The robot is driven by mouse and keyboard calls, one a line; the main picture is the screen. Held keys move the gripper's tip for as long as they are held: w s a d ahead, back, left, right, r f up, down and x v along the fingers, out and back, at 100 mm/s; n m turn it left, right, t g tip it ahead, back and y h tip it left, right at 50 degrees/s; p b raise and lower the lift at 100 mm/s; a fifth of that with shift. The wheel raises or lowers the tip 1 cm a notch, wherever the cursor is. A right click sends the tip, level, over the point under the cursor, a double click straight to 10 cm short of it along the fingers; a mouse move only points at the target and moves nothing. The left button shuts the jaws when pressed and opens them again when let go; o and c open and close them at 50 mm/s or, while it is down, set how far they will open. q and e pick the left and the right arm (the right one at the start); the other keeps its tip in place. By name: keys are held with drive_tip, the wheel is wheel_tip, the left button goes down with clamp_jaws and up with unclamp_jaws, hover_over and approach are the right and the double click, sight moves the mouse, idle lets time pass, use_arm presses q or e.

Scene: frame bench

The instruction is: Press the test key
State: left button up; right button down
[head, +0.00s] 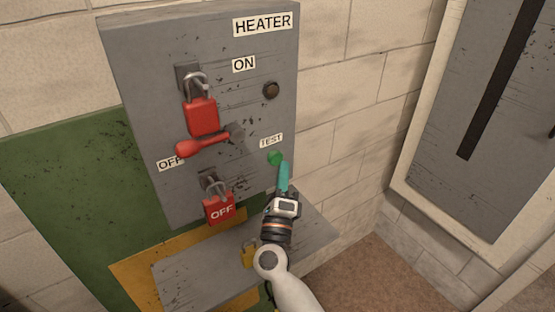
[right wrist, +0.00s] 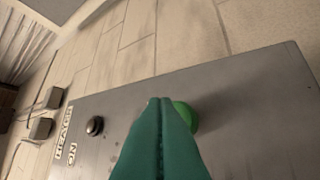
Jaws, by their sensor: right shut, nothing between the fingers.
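The green test key (head: 275,158) is a round button under the TEST label (head: 271,140) on the grey HEATER panel (head: 140,60). My right gripper (head: 284,166) has teal fingers, which are shut and empty. Its tips are just below and right of the key in the head view. In the right wrist view the shut fingers (right wrist: 161,102) partly cover the green key (right wrist: 186,115). I cannot tell whether the tips touch it. My left gripper is not in view.
A red lever handle (head: 203,145) points left toward OFF. A dark round lamp (head: 271,90) is above TEST. A grey shelf (head: 190,275) below holds a yellow padlock (head: 249,256).

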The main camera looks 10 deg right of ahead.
drive_tip(key=shift+w, duration=0.1)
drive_tip(key=shift+w+a, duration=0.15)
drive_tip(key=shift+w, duration=0.15)
drive_tip(key=shift+w+a+b, duration=0.15)
drive_tip(key=shift+w+b, duration=0.25)
drive_tip(key=shift+w, duration=0.15)
idle(0.7)
drive_tip(key=shift+s, duration=0.1)
drive_tip(key=shift+s+d+p, duration=0.3)
drive_tip(key=shift+s+p, duration=0.1)
drive_tip(key=shift+s, duration=0.5)
drive_tip(key=s, duration=0.1)
drive_tip(key=s+d+p, duration=0.1)
drive_tip(key=s, duration=0.2)
drive_tip(key=shift+s+d, duration=0.3)
drive_tip(key=shift+s, duration=0.05)
